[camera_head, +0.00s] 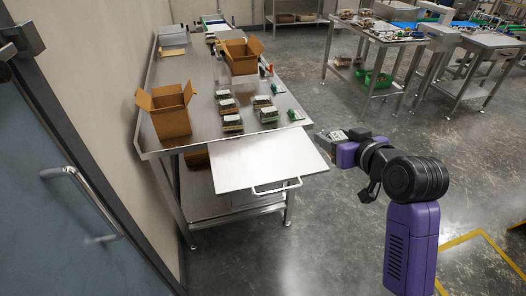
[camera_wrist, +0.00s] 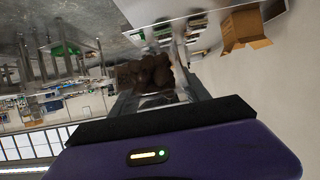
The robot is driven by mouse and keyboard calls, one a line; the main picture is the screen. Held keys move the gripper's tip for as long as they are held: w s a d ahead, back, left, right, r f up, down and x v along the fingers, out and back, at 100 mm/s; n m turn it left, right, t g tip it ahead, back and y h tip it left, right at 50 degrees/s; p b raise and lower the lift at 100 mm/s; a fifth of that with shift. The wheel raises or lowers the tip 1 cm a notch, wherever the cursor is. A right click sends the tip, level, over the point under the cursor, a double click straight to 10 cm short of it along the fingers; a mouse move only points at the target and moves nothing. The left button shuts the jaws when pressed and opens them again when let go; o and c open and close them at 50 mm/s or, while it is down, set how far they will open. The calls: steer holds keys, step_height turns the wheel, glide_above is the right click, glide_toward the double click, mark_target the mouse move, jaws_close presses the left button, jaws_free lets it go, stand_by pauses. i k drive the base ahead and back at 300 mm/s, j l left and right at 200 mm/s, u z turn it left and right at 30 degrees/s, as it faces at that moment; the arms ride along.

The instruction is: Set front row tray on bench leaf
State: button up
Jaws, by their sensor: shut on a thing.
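My gripper (camera_head: 345,139) is to the right of the bench's front right corner in the head view, over open floor. In the wrist view my gripper (camera_wrist: 165,92) is shut on a clear clamshell tray (camera_wrist: 160,99) with brown round contents; the same tray shows small and partly hidden in the head view (camera_head: 337,135). The bench leaf (camera_head: 250,168) is a flat, bare metal panel with a handle at the bench's near end. The held tray is apart from it, to its right. Several other trays (camera_head: 232,120) stand in rows on the bench.
The steel bench (camera_head: 190,80) carries an open cardboard box (camera_head: 171,118) near its left edge and another box (camera_head: 243,65) farther back. A small green-based item (camera_head: 294,114) stands near the right edge. Another table (camera_head: 360,75) stands at the back right. The floor between is clear.

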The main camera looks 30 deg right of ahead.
mark_target(294, 150)
steer(key=i+l, duration=0.2)
steer(key=i, duration=0.2)
steer(key=i+l, duration=0.15)
steer(key=i, duration=0.3)
